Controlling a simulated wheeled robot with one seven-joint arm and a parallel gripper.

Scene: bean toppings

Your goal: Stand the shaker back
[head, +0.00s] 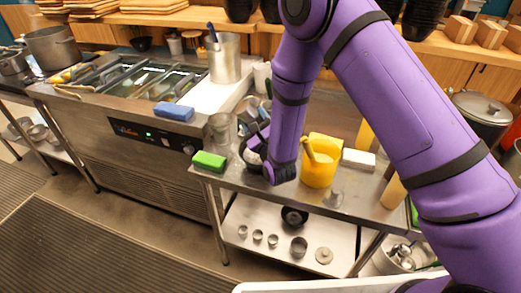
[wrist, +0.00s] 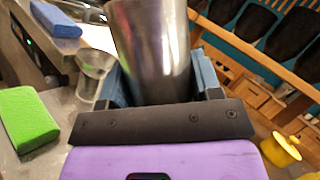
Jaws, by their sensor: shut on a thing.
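The shaker (wrist: 152,45) is a shiny metal cylinder. In the wrist view it stands between the two blue-lined fingers of my gripper (wrist: 160,82), which is shut on it. Its top runs out of the picture and its lower part is hidden behind the gripper's dark bar. In the head view my gripper (head: 257,150) is over the left part of the steel side table (head: 232,178), between the green sponge and the yellow pitcher. The shaker is mostly hidden there by my gripper and arm. I cannot tell whether its base touches the table.
A green sponge (head: 209,161) lies at the table's front left edge. A clear cup (head: 220,128) stands behind it. A blue sponge (head: 174,112) lies on the counter to the left. A yellow pitcher (head: 318,168) and a white block (head: 358,159) stand to the right.

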